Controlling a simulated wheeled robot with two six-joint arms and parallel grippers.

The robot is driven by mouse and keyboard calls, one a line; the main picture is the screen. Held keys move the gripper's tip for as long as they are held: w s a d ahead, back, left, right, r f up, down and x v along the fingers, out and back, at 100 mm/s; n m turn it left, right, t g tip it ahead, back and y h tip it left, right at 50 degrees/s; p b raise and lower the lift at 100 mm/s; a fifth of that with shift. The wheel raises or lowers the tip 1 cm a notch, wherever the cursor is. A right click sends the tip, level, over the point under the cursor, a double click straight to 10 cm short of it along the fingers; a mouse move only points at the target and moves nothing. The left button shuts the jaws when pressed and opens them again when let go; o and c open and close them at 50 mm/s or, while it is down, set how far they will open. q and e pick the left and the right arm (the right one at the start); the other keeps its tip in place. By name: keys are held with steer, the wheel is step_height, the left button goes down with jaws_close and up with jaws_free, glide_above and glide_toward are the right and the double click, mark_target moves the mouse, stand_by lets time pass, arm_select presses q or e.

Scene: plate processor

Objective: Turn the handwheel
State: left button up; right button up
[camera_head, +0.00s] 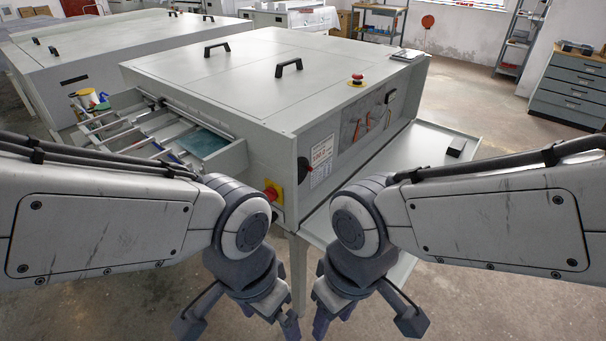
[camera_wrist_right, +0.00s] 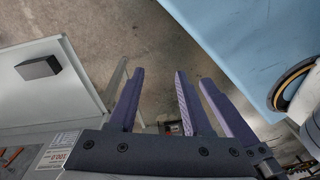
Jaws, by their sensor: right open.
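I cannot make out a clear handwheel. A small black round knob or wheel (camera_head: 305,167) sits on the front face of the grey plate processor (camera_head: 265,140), near its corner. My right gripper (camera_head: 333,318) points down in front of the machine, apart from it. Its purple fingers also show in the right wrist view (camera_wrist_right: 163,78), open with nothing between them. My left gripper (camera_head: 268,312) hangs beside it, low in the head view, apart from the machine. Its finger gap is unclear.
A red and yellow switch (camera_head: 273,193) is on the machine's near face. A grey side tray (camera_head: 425,165) sticks out right, with a small black block (camera_head: 456,147). An open roller section (camera_head: 140,135) lies left. Free floor (camera_head: 520,240) is at right.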

steer(key=w+f+t+y+b, duration=0.3)
steer(key=w+t, duration=0.6)
steer(key=w, duration=2.8)
steer(key=n+t+y+b, duration=0.1)
steer(key=n+t+y, duration=0.1)
glide_toward(312, 169)
step_height(312, 169, up, 2)
steer(key=a, duration=0.1)
step_height(312, 169, down, 2)
steer(key=w+d+y+b, duration=0.1)
steer(key=w+y, duration=0.1)
steer(key=w, duration=0.1)
steer(key=s+d+f+n+y+b, duration=0.1)
steer(key=s+d+f+n+y, duration=0.15)
steer(key=d+f+y, duration=0.3)
steer(key=shift+n+y, duration=0.25)
steer(key=shift+y, duration=0.2)
steer(key=x, duration=0.7)
steer(key=p+x, duration=0.1)
steer(key=x, duration=0.2)
steer(key=shift+w+a+r, duration=0.15)
steer(key=shift+a+r, duration=0.1)
steer(key=shift+r, duration=0.05)
jaws_close()
